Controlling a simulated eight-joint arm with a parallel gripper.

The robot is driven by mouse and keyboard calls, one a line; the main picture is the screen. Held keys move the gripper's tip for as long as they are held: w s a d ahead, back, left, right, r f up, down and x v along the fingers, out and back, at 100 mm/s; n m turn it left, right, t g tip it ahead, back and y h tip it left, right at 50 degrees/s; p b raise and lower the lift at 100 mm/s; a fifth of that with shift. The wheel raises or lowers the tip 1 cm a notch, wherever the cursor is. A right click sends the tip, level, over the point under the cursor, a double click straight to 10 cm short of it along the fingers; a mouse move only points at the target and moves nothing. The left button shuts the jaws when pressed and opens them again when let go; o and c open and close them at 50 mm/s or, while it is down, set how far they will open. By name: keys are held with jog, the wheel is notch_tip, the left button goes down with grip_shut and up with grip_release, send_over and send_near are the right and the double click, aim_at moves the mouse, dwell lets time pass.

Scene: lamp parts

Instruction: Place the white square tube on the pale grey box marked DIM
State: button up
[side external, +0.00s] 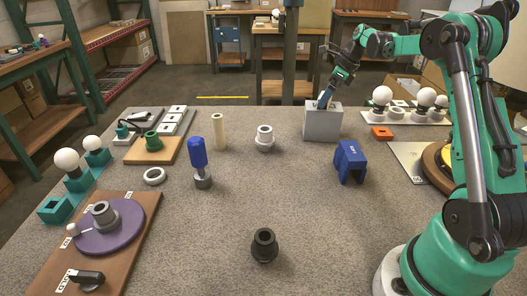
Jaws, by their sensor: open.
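The pale grey box (322,124) stands at the back right of the table; any marking on it is too small to read. My gripper (325,104) points down at the top of this box, open. A small whitish patch shows at the fingertips; I cannot tell whether it is the white square tube or part of the box top. A tall cream tube (219,132) stands upright at the back left, well apart from my gripper; its section looks round, but this is too small to be sure.
A blue block (350,162) and an orange block (382,133) are near the box. A white-grey stepped part (265,138), a blue-handled part (198,160), a white ring (154,176) and a black part (264,245) stand on the table. The centre is clear.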

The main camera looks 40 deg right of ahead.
jog(key=v, duration=1.2)
jog(key=a+n+h, duration=0.1)
jog(key=a+n, duration=1.2)
jog(key=a, duration=0.2)
jog(key=s+a+f+n+t, duration=0.1)
jog(key=s+a+f+n, duration=0.3)
jog(key=a+n, duration=0.3)
jog(key=s+a+f+n+t, duration=0.2)
jog(key=a+n, duration=0.4)
jog(key=n, duration=0.5)
notch_tip(320, 180, down, 2)
jog(key=shift+s+a+f+h, duration=0.2)
jog(key=shift+s+a+h, duration=0.2)
jog(key=shift+s, duration=0.45)
